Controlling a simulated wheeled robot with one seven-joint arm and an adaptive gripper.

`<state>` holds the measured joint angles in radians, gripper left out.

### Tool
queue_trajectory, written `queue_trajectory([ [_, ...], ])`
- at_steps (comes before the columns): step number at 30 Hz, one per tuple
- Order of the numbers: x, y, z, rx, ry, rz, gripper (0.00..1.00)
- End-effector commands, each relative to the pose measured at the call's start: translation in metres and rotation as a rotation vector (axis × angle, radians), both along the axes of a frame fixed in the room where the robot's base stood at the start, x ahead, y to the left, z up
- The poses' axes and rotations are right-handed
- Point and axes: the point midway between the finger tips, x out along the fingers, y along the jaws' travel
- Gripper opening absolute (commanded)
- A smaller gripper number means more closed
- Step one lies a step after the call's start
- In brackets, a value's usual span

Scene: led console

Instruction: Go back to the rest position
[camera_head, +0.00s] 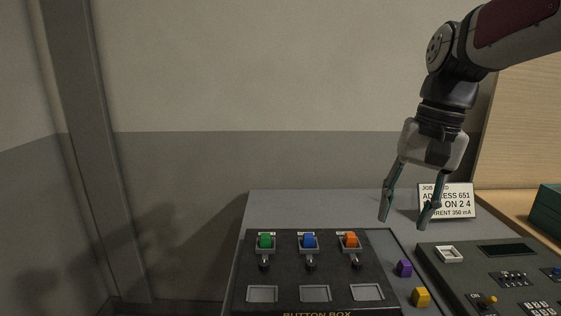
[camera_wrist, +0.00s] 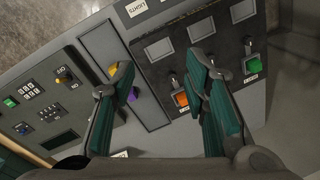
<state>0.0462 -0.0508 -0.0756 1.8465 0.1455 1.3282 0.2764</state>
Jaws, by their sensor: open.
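My gripper (camera_head: 406,219) is open and empty. It hangs in the air, fingers down, above the back of the grey table and in front of the job card (camera_head: 446,203), part of whose text it hides. In the wrist view my gripper (camera_wrist: 165,85) shows two spread fingers with teal pads, with nothing between them but the panels below. The black button box (camera_head: 386,283) lies below and to the left of the gripper. It carries a green button (camera_head: 265,241), a blue button (camera_head: 309,241) and an orange button (camera_head: 350,240), each with a small switch in front.
A purple block (camera_head: 404,268) and a yellow block (camera_head: 421,297) lie on a grey strip beside the button box. A console (camera_head: 449,279) with a dark display (camera_head: 507,250), switches and a keypad stands at the right. A wooden panel (camera_head: 520,120) rises behind. Air left of the arm is clear.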

Motion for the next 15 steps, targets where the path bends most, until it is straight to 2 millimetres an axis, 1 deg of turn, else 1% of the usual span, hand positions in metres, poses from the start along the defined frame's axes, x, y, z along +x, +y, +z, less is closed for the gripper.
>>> queue_trajectory([
  [1,-0.02,0.003,0.004,-0.012,-0.034,0.031,0.41],
  [4,-0.054,0.006,0.003,-0.044,-0.094,0.094,0.41],
  [7,-0.086,0.008,-0.002,-0.078,-0.152,0.159,0.41],
  [12,-0.137,0.01,-0.02,-0.143,-0.247,0.27,0.41],
  [15,-0.16,0.01,-0.032,-0.18,-0.294,0.324,0.41],
])
